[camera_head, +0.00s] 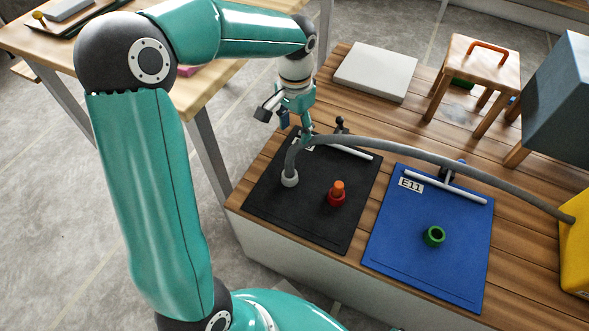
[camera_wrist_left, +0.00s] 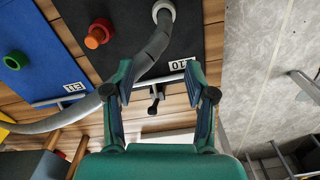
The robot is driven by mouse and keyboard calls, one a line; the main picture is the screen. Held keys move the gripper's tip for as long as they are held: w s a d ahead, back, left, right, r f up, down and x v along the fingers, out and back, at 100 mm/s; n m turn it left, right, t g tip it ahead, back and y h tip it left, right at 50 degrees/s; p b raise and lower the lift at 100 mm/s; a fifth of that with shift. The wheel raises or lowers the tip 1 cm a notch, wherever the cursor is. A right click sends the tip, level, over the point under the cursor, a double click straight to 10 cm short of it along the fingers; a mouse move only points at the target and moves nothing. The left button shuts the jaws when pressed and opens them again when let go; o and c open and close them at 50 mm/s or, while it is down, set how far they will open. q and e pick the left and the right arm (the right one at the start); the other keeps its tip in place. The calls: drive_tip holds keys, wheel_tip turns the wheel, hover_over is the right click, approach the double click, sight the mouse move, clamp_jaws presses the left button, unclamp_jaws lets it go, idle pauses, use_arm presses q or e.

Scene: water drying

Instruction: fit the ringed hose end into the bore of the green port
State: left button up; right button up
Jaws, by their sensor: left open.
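The grey hose (camera_head: 400,150) arches from the right side onto the black mat. Its end with a pale ring (camera_head: 289,178) points down at the mat's left part; the wrist view shows this ring (camera_wrist_left: 163,11) at the top. The green port (camera_head: 433,236) stands with its dark bore upward on the blue mat (camera_head: 400,262); it also shows in the left wrist view (camera_wrist_left: 15,60). My left gripper (camera_head: 304,135) is over the back of the black mat, near the hose behind its ringed end. In the wrist view its fingers (camera_wrist_left: 162,75) are apart, with the hose passing by the left finger. Whether the hose lies between them is unclear.
A red port with an orange plug (camera_head: 337,193) stands on the black mat (camera_head: 318,225). White bars lie across both mats. A yellow container (camera_head: 574,245), a grey box (camera_head: 560,90), a wooden stool (camera_head: 482,60) and a white slab (camera_head: 375,70) stand around.

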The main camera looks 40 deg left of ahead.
sight(290, 160)
use_arm(q)
drive_tip(key=f+b, duration=0.1)
drive_tip(key=f, duration=0.2)
drive_tip(key=f+b, duration=0.1)
drive_tip(key=f, duration=0.3)
drive_tip(key=s+f+b, duration=0.1)
drive_tip(key=f, duration=0.2)
drive_tip(key=shift+a+f, duration=0.3)
drive_tip(key=shift+a, duration=0.1)
wheel_tip(290, 160, down, 5)
drive_tip(key=b, duration=0.2)
drive_tip(key=shift+b, duration=0.3)
clamp_jaws()
drive_tip(key=shift+r, duration=0.1)
